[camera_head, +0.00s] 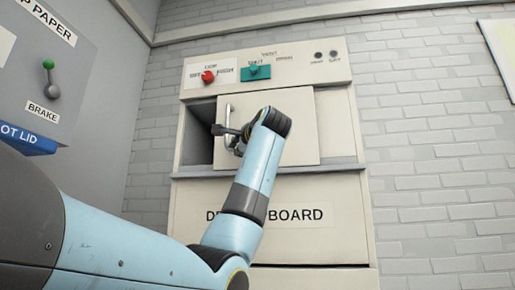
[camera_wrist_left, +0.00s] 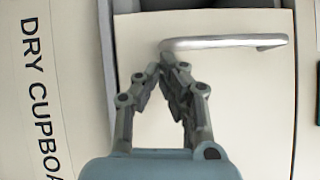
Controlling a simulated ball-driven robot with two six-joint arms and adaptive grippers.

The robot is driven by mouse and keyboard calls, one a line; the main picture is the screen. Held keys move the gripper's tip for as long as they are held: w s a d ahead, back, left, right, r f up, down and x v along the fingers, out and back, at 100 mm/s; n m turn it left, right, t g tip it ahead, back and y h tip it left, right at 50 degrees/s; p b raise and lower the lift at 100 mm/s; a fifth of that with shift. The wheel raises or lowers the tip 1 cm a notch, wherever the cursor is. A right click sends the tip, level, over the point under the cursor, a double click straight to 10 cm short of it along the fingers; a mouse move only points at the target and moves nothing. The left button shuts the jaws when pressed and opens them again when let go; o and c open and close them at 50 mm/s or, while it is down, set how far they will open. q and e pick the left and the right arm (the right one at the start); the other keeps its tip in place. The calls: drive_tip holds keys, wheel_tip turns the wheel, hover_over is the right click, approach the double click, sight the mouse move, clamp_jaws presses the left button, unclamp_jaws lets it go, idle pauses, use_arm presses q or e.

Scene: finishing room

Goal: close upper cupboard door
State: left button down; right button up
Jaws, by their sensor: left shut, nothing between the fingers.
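The upper cupboard door (camera_head: 300,130) is a cream panel with a metal bar handle (camera_head: 229,112) on its left side. It stands ajar, with a dark gap (camera_head: 198,140) into the cupboard to its left. My left gripper (camera_head: 222,131) is at the handle, its arm crossing in front of the door. In the left wrist view, my left gripper (camera_wrist_left: 163,68) is shut and empty. Its fingertips are close to one end of the handle (camera_wrist_left: 230,42), over the door face (camera_wrist_left: 245,100). Whether they touch the handle, I cannot tell. My right gripper is out of view.
A control panel with a red knob (camera_head: 208,77) and a green knob (camera_head: 254,70) is above the door. A lower front labelled DRY CUPBOARD (camera_head: 310,215) is below. A grey cabinet with a BRAKE lever (camera_head: 50,80) is at the left. Brick wall (camera_head: 430,150) is at the right.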

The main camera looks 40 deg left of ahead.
use_arm(q)
drive_tip(key=s+a+b, duration=0.1)
drive_tip(key=s+a, duration=0.6)
drive_tip(key=a, duration=0.5)
drive_tip(key=shift+s+a+b, duration=0.35)
drive_tip(key=shift+s+b, duration=0.05)
